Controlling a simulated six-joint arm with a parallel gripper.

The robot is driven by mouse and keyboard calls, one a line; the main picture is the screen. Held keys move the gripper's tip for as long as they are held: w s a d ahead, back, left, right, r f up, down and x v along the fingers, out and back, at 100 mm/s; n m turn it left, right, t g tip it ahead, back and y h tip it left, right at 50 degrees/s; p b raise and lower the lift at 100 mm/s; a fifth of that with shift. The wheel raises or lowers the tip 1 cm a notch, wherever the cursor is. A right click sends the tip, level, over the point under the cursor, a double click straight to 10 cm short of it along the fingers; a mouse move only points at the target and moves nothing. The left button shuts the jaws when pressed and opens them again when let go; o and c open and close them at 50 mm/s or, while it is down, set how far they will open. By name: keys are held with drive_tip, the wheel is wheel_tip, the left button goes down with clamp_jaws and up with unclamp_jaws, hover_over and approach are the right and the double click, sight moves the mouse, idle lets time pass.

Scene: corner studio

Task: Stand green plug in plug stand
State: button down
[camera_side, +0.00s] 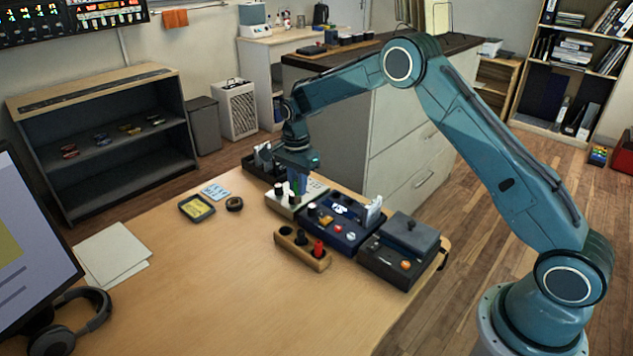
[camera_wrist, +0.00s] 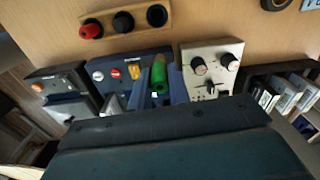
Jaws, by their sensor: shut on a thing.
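The green plug (camera_wrist: 159,76) shows in the wrist view between the two blue fingers of my gripper (camera_wrist: 160,91). My gripper is shut on it, with the plug's green end towards the wrist camera. In the side view my gripper (camera_side: 297,182) points down over the row of small devices, and the plug is hard to make out there. The wooden plug stand (camera_side: 293,252) lies nearer the camera, apart from my gripper. It holds a red plug (camera_side: 318,249) at one end and has dark round shapes in its other places. The stand also shows in the wrist view (camera_wrist: 108,18).
A white panel with knobs (camera_wrist: 212,58), a blue panel with coloured buttons (camera_side: 338,227) and a black box (camera_side: 398,262) stand in a row along the table edge. A black tape roll (camera_side: 234,204) and a yellow-faced tray (camera_side: 196,208) lie left.

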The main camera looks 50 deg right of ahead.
drive_tip(key=shift+n, duration=0.6)
drive_tip(key=a+f, duration=0.2)
drive_tip(key=a, duration=0.1)
drive_tip(key=a+f, duration=0.1)
drive_tip(key=a, duration=0.1)
drive_tip(key=shift+w+f, duration=0.1)
drive_tip(key=shift+f, duration=0.05)
drive_tip(key=shift+f, duration=0.2)
drive_tip(key=shift+f, duration=2.55)
drive_tip(key=shift+f, duration=0.75)
drive_tip(key=c, duration=1.2)
unclamp_jaws()
drive_tip(key=shift+c, duration=0.2)
drive_tip(key=shift+r, duration=0.1)
drive_tip(key=shift+r, duration=2.9)
drive_tip(key=shift+r, duration=0.15)
